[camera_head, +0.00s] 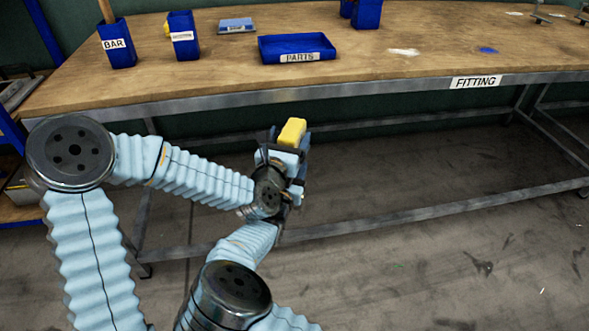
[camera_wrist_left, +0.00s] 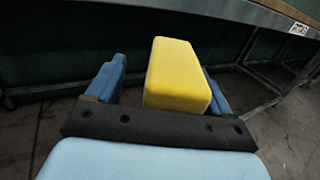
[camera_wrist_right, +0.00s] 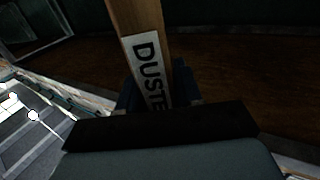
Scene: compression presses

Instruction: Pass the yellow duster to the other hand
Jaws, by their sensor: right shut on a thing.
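The yellow duster (camera_head: 292,131) shows as a yellow block at the left gripper in the head view. In the left wrist view the yellow block (camera_wrist_left: 178,80) stands between the fingers of my left gripper (camera_wrist_left: 160,85), near the right finger. A gap shows between it and the left finger, so this gripper looks open around it. In the right wrist view a wooden part labelled DUSTER (camera_wrist_right: 141,40) rises between the dark fingers of my right gripper (camera_wrist_right: 155,98), which is shut on it. In the head view the right gripper is mostly hidden behind the left hand.
The workbench (camera_head: 370,62) is behind the hands, its metal front edge labelled FITTING (camera_head: 475,82). It carries a blue PARTS tray (camera_head: 270,50), a blue BAR bin (camera_head: 120,52) and other blue bins. The floor to the right is clear.

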